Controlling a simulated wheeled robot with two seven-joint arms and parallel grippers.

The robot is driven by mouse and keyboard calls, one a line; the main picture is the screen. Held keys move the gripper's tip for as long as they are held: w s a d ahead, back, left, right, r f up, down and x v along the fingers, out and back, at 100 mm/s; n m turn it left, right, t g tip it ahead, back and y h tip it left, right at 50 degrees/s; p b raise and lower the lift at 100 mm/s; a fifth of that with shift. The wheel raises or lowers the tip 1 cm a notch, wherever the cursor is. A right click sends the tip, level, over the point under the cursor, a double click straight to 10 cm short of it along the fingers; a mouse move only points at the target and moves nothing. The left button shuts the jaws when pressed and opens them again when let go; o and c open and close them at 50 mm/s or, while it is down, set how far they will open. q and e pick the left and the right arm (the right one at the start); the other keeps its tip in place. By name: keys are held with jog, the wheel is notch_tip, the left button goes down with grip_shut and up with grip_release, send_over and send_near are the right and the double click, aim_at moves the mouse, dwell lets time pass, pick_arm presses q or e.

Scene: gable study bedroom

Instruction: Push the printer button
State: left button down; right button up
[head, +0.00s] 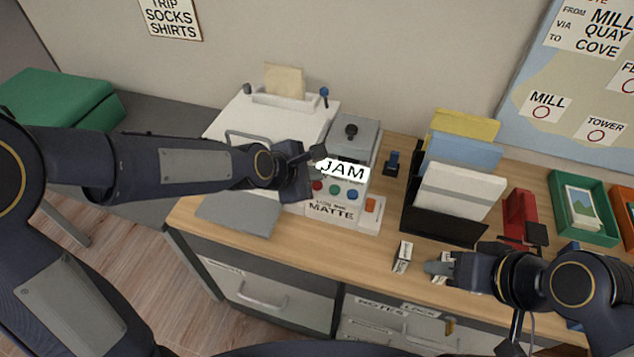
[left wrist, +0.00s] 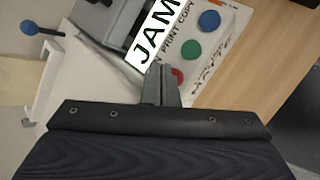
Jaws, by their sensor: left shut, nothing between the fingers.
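The printer (head: 268,126) is a white machine on the wooden desk, with a grey unit at its right bearing a white JAM label (head: 342,170). Below the label sit a red button (head: 317,186), a green button (head: 335,189) and a blue button (head: 352,194). The left wrist view shows the red button (left wrist: 178,76), partly hidden by my fingers, the green button (left wrist: 191,49) and the blue button (left wrist: 209,20). My left gripper (head: 318,153) is shut and empty, its tips (left wrist: 160,72) beside the red button; contact is unclear. My right gripper (head: 430,268) is low over the desk's front.
A grey panel (head: 240,214) lies front left of the printer. A black file rack (head: 440,220), a red stapler-like object (head: 519,215) and a green tray (head: 612,232) stand to the right. Small labelled blocks (head: 403,257) lie near my right gripper.

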pick_arm(q)
jog(key=shift+f, duration=0.15)
dwell(0.7)
jog(key=shift+f+b, duration=0.25)
jog(key=shift+b, duration=0.05)
jog(key=shift+f+b, duration=0.35)
jog(key=shift+f, duration=0.1)
dwell(0.5)
jog(key=shift+r, duration=0.15)
jog(key=shift+r+p, duration=0.75)
jog(key=shift+p, duration=0.15)
notch_tip(320, 180, up, 5)
jog(key=p, duration=0.5)
